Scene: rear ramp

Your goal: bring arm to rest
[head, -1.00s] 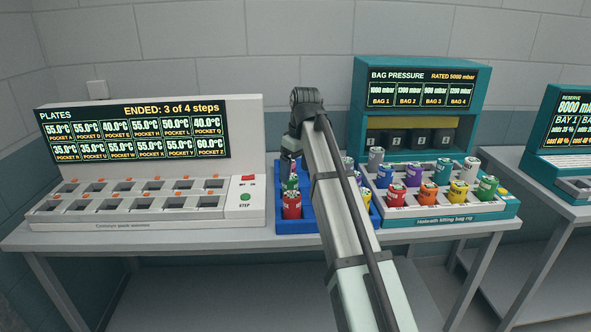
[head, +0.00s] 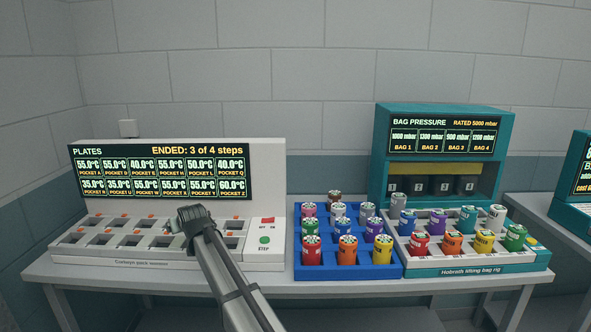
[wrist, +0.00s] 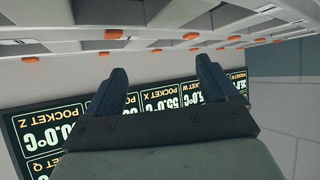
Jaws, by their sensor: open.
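My gripper (wrist: 160,85) is open in the wrist view, with nothing between its two dark fingers. The plate warmer (head: 265,180) shows upside down behind the fingers, with its display (wrist: 150,110) and pocket rows (wrist: 190,20). In the head view my arm's end (head: 195,215) is over the right half of the warmer's pockets. The warmer's display reads "ENDED: 3 of 4 steps".
A blue rack (head: 345,272) with several coloured canisters stands right of the warmer. The teal bag rig (head: 520,268) with more canisters stands beside it. Another teal unit (head: 570,205) is at the far right. The wall (head: 330,60) is close behind.

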